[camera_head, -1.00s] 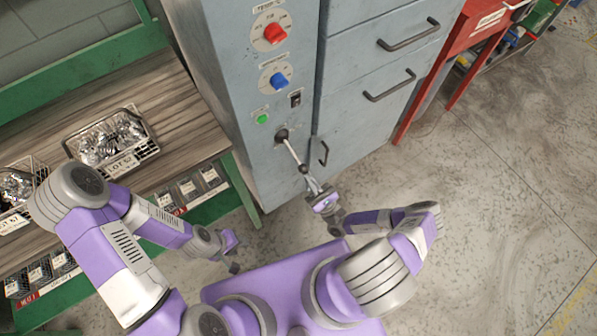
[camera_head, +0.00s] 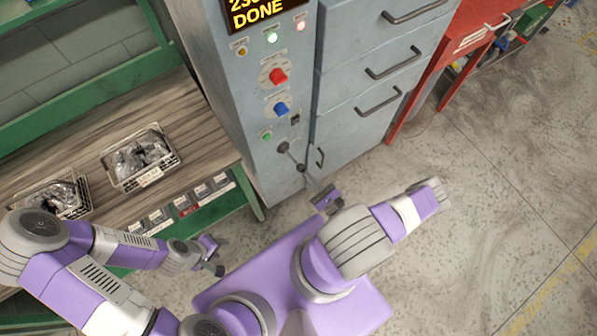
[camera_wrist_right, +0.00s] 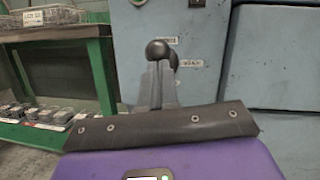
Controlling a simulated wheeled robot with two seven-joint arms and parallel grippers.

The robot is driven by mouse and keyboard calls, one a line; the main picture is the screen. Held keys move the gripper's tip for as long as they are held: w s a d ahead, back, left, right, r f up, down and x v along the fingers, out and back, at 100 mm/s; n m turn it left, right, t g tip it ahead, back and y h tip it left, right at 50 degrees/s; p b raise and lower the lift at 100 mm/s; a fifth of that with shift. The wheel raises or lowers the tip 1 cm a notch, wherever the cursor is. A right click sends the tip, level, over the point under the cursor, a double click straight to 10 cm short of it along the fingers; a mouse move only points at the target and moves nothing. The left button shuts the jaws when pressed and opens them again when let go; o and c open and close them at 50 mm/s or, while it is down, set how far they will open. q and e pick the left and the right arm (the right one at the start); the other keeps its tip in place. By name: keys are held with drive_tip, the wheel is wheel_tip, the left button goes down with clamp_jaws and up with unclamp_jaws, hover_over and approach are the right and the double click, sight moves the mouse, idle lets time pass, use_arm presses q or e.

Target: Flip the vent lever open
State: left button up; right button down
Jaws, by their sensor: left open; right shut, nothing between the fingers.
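The vent lever (camera_head: 292,157) is on the lower front of the grey-blue machine cabinet. It slants down and right from its dark pivot to a dark ball knob. In the right wrist view the knob (camera_wrist_right: 160,50) shows just beyond the fingertips, with small labels behind it. My right gripper (camera_head: 311,182) is shut, with nothing held, just below the knob; in the wrist view its fingers (camera_wrist_right: 158,82) are together. I cannot tell whether they touch the knob. My left gripper (camera_head: 218,257) is open and empty, low at the left, away from the lever.
Above the lever are a green button (camera_head: 266,136), a blue knob (camera_head: 281,109), a red knob (camera_head: 278,76) and a display (camera_head: 259,12) reading DONE. A green-framed bench (camera_head: 190,125) with wire baskets stands left.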

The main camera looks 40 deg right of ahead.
drive_tip(key=shift+r+p, duration=0.55)
drive_tip(key=shift+r, duration=0.05)
drive_tip(key=shift+w, duration=0.1)
drive_tip(key=f+b+v, duration=0.1)
drive_tip(key=b+v, duration=0.3)
drive_tip(key=v, duration=0.9)
drive_tip(key=shift+w+d+f, duration=0.2)
drive_tip(key=shift+f, duration=0.1)
